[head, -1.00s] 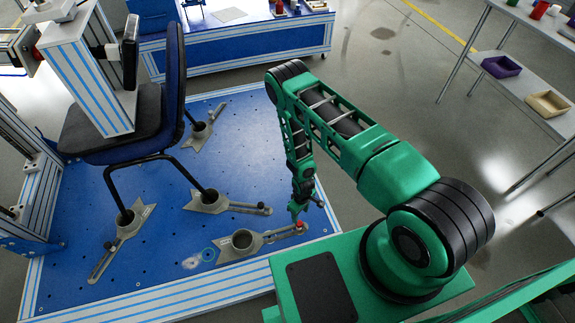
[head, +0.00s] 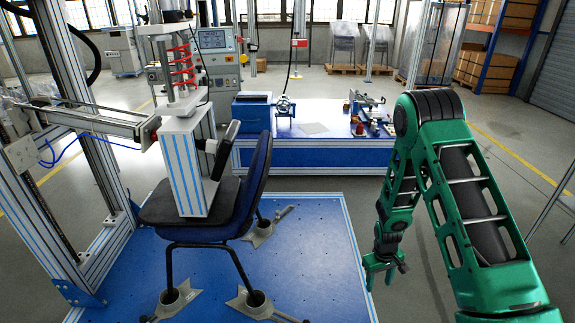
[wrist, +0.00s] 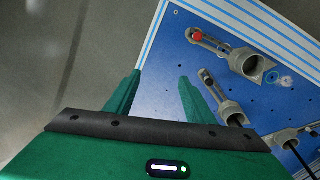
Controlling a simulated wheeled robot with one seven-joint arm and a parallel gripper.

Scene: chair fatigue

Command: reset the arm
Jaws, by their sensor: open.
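My green arm is bent on the right of the head view, with my gripper (head: 381,280) hanging down beside the right edge of the blue platform (head: 318,235). In the wrist view my gripper (wrist: 155,92) shows two green fingers spread apart with nothing between them. Beyond the fingers lie the platform's striped edge (wrist: 158,40) and a grey clamp foot with a red knob (wrist: 196,36) on its slotted arm. The gripper is apart from the clamp.
A blue office chair (head: 255,175) stands on the platform, its legs in grey clamp feet (head: 180,298). A press column (head: 190,165) sits on its seat. A blue workbench (head: 310,155) with tools stands behind. Open grey floor lies right of the platform.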

